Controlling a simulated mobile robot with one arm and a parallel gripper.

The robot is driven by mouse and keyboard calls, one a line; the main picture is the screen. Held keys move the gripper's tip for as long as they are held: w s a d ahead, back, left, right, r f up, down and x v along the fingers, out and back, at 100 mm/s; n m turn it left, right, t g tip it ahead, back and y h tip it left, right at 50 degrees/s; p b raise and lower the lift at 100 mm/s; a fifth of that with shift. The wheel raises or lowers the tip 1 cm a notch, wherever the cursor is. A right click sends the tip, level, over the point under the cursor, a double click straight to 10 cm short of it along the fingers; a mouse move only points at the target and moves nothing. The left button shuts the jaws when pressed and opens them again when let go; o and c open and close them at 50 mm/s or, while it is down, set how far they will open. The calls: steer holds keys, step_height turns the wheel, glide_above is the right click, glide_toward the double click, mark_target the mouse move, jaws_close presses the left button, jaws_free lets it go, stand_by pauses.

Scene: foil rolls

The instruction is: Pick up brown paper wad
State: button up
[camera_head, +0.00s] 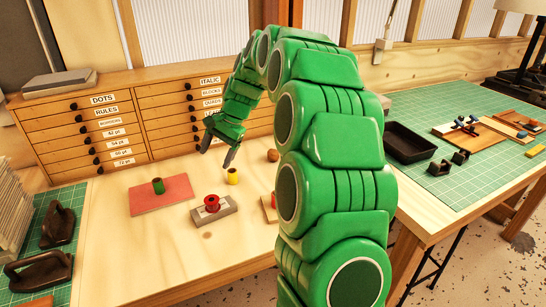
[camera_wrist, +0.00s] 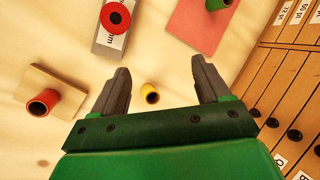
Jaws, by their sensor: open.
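The brown paper wad (camera_head: 272,155) is a small roundish brown lump on the pale wooden table, right of my gripper (camera_head: 217,156) in the head view and close to my arm. I cannot make it out in the wrist view. My gripper is open and empty, pointing down above the table. In the wrist view its two fingers (camera_wrist: 160,75) stand wide apart, with a small yellow roll (camera_wrist: 150,94) showing between them and below. The yellow roll (camera_head: 233,177) stands just under the fingers in the head view.
A red roll (camera_head: 212,201) stands on a grey block. A green roll (camera_head: 158,186) stands on a pink board (camera_head: 175,199). Another red roll (camera_wrist: 42,103) stands on a wooden block, mostly hidden by my arm in the head view. Labelled drawers (camera_head: 120,125) line the table's back.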

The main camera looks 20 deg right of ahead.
steer(key=w+d+r+m+t+y, duration=0.1)
steer(key=w+d+r+m+t, duration=0.2)
steer(key=d+m, duration=0.45)
steer(key=d+r+m+t+y, duration=0.1)
steer(key=d+r+m+t, duration=0.35)
steer(key=d, duration=0.65)
steer(key=w+d+r+m+t+y, duration=0.15)
steer(key=d+r+m, duration=0.25)
steer(key=d+m, duration=0.4)
glide_toward(278, 153)
steer(key=shift+n+t+h, duration=0.25)
steer(key=shift+n+t, duration=0.05)
steer(key=shift+n, duration=0.1)
steer(key=x, duration=0.4)
steer(key=shift+s+a, duration=0.2)
steer(key=shift+a, duration=0.25)
steer(key=shift+x, duration=1.25)
steer(key=shift+d+f+x, duration=0.15)
steer(key=shift+x, duration=0.95)
steer(key=shift+d+f+x, duration=0.1)
steer(key=shift+x, duration=1.05)
steer(key=shift+w+a+f, duration=0.15)
steer(key=shift+w, duration=0.25)
steer(key=c, duration=1)
